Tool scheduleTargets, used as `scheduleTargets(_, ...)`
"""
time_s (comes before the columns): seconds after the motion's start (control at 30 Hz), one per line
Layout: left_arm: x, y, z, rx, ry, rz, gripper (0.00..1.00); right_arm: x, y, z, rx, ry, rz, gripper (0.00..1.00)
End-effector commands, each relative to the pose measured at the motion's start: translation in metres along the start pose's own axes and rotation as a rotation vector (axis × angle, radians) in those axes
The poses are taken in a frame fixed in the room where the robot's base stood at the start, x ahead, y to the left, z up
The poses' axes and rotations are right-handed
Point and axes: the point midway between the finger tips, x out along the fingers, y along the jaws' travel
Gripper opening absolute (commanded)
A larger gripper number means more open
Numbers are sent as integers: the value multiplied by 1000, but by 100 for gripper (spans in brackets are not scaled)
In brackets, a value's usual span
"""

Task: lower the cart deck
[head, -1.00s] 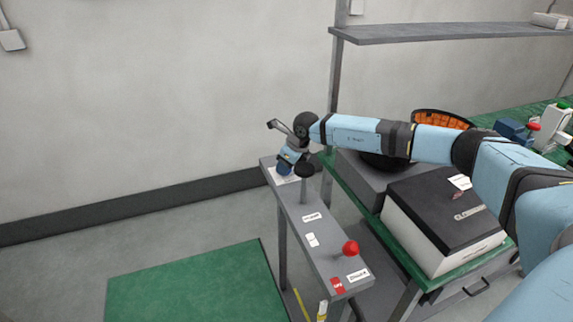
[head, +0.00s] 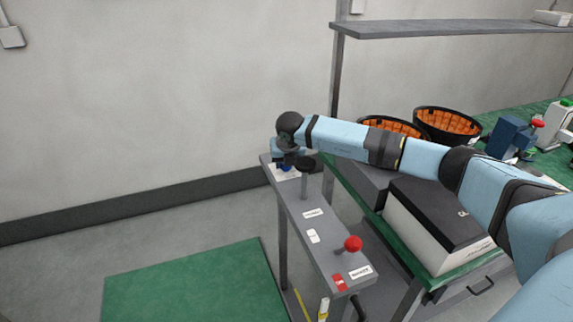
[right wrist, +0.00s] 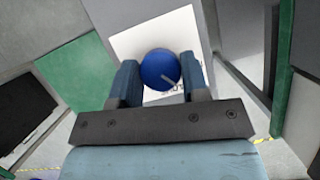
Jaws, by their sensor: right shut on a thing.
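A blue round knob (right wrist: 158,66) with a pale pointer sits on a white label plate (right wrist: 125,46) in the right wrist view. In the head view the blue knob (head: 286,168) is at the far end of a narrow grey panel (head: 325,262), mostly hidden by my wrist. My right gripper (right wrist: 160,76) is shut on the knob, one finger on each side. It also shows in the head view (head: 285,163), pointing down. I cannot tell which surface is the cart deck. My left gripper is not in view.
A black-topped post (head: 304,168) stands close to my right gripper. A red ball lever (head: 352,244) is at the panel's near end. A green-topped bench (head: 452,268) with a black-lidded box (head: 425,214) and orange-lined bowls (head: 447,124) lies to the right. A green mat (head: 190,285) lies left.

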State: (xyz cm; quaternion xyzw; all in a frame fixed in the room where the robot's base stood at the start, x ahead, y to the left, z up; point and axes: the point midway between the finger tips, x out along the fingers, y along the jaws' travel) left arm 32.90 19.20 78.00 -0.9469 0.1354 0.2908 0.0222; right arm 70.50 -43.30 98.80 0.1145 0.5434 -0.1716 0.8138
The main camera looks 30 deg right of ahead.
Motion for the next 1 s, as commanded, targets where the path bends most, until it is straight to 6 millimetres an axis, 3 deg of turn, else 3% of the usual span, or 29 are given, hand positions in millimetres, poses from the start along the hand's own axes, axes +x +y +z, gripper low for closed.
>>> scheduleTargets(0.5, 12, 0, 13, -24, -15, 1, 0, 1, 2, 0, 407, 1, -168, 18)
scheduleTargets(1.0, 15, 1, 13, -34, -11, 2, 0, 0, 2, 1, 570, 1, -236, 18)
